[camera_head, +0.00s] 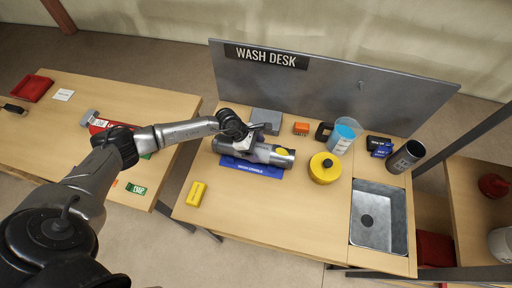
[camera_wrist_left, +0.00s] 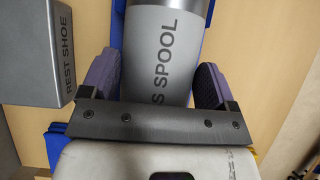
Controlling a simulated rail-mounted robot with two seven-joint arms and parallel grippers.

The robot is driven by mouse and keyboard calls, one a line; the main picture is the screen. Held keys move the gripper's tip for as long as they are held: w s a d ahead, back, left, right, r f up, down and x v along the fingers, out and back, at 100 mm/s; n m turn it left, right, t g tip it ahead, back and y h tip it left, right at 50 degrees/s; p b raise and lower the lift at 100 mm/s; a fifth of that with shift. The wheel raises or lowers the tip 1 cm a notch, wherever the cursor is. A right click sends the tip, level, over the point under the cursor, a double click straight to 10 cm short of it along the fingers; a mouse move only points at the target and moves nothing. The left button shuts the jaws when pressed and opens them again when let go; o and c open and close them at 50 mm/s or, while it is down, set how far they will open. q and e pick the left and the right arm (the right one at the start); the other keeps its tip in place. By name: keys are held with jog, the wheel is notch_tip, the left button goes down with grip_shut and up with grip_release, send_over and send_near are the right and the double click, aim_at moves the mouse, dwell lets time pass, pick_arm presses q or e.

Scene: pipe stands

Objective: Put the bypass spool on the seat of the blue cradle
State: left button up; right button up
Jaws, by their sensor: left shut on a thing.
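In the left wrist view the spool (camera_wrist_left: 165,45) shows the letters "S SPOOL". My left gripper (camera_head: 245,143) is shut on the spool from above, its purple finger pads on either side of the body. The blue cradle (camera_head: 250,168) lies directly under the spool, its labelled front edge showing. The spool hides the seat, so I cannot tell whether it touches it. My right gripper is not in view.
A grey rest shoe (camera_head: 267,117) stands just behind the spool; it also shows at left in the left wrist view (camera_wrist_left: 32,50). A yellow block (camera_head: 196,194) lies in front. A yellow round container (camera_head: 324,169) stands to the right, before the sink (camera_head: 378,237).

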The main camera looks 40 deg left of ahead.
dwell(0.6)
pick_arm(q)
jog(key=o, duration=1)
jog(key=shift+f, duration=0.1)
jog(key=shift+o, duration=1)
jog(key=shift+f, duration=0.1)
jog(key=shift+v, duration=3.8)
